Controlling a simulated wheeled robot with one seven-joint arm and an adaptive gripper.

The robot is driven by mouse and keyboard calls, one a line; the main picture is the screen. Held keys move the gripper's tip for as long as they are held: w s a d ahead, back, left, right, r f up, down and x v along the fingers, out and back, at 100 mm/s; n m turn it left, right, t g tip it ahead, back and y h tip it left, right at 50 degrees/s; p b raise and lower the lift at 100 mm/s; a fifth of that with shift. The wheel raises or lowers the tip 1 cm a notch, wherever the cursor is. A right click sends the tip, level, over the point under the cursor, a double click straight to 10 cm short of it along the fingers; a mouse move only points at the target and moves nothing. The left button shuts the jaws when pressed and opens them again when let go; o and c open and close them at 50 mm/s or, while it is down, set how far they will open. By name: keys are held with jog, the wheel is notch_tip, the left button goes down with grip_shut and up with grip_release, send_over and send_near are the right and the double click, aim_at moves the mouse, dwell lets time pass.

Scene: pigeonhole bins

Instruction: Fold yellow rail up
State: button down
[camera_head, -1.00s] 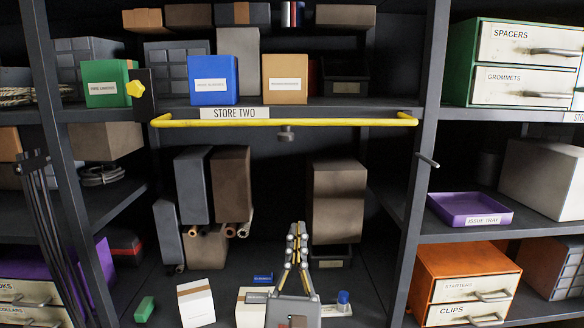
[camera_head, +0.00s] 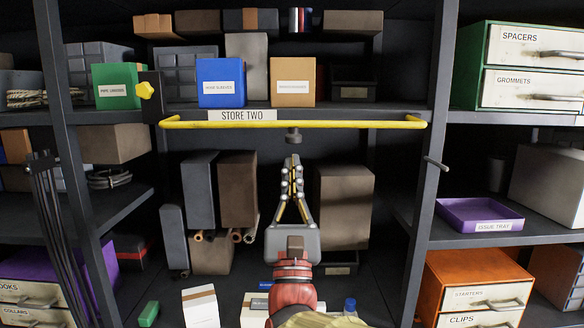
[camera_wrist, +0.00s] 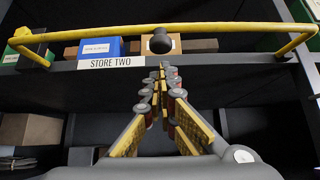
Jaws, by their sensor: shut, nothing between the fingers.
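The yellow rail (camera_head: 290,125) runs level across the front of the shelf marked STORE TWO, with bent ends at both uprights. In the wrist view the rail (camera_wrist: 200,28) crosses above the shelf edge. A dark round knob (camera_head: 293,136) hangs just below the middle of the rail; in the wrist view the knob (camera_wrist: 160,42) sits in front of the orange box. My gripper (camera_head: 292,160) is shut and empty, pointing up, with its tips a little below the knob in the picture. In the wrist view the fingertips (camera_wrist: 162,68) are together; contact with the knob cannot be told.
Green, blue (camera_head: 221,82) and orange (camera_head: 293,82) boxes stand on the shelf behind the rail. Brown (camera_head: 343,205) and grey boxes stand in the bay below. A metal peg (camera_head: 437,164) sticks out from the right upright.

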aim_at(293, 128)
jog(key=shift+r, duration=0.8)
jog(key=shift+s+d+r+p, duration=0.1)
jog(key=shift+s+r+p, duration=0.05)
jog(key=shift+p, duration=0.3)
jog(key=shift+r+g+p, duration=0.1)
jog(key=shift+g+p, duration=0.25)
jog(key=shift+g, duration=0.05)
